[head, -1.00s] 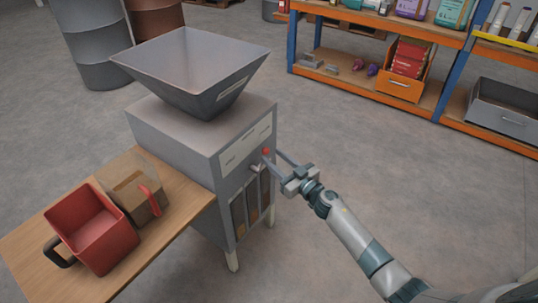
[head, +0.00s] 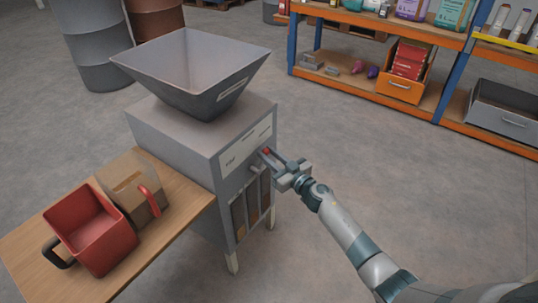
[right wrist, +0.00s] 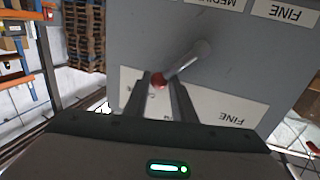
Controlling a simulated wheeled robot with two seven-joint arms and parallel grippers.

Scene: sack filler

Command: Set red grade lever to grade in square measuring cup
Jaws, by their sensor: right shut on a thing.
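The red grade lever has a round red knob (head: 266,151) on the front of the grey sack filler (head: 172,135). My right gripper (head: 271,158) is shut on this knob. In the right wrist view the red knob (right wrist: 158,81) sits between the two fingers, with its pale shaft running up and right to a pivot. A white scale plate (right wrist: 222,112) behind it reads FINE at one end; the knob is towards the other end, where the lettering is hidden. A clear square cup (head: 130,190) with a red handle and brown contents stands on the wooden table. My left gripper is out of view.
A red square jug (head: 92,230) with a black handle stands beside the clear cup on the table (head: 160,235). A hopper (head: 195,70) tops the machine. Below the lever are narrow windows with brown material (head: 253,203). Shelving (head: 430,110) stands behind; the floor at right is clear.

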